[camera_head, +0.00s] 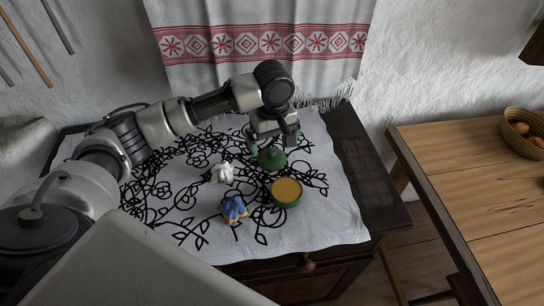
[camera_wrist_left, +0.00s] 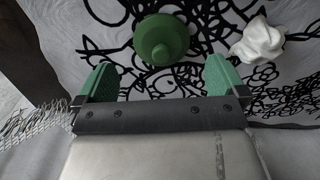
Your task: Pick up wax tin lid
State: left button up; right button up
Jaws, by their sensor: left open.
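The wax tin lid (camera_head: 271,159) is a green domed disc with a small knob, lying on the white cloth with black floral lines. It also shows in the left wrist view (camera_wrist_left: 161,38), near the top and centred between the fingers. My left gripper (camera_head: 273,144) is open and empty, just above and behind the lid. Its two green fingers (camera_wrist_left: 160,80) point toward the lid without visibly closing on it. The open green wax tin (camera_head: 286,193), with yellow-brown wax inside, stands in front of the lid. My right gripper is not in view.
A white crumpled cloth (camera_head: 222,172) lies left of the lid and also shows in the wrist view (camera_wrist_left: 258,41). A blue and tan bundle (camera_head: 234,209) lies left of the tin. A wooden table (camera_head: 470,185) with a basket (camera_head: 524,133) stands at right.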

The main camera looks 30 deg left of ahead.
aim_at(272, 150)
pick_arm(q)
jog(key=f, duration=0.5)
jog(key=shift+a+p, duration=0.25)
jog(key=shift+p, duration=0.05)
jog(key=shift+c, duration=0.3)
jog(key=c, duration=0.7)
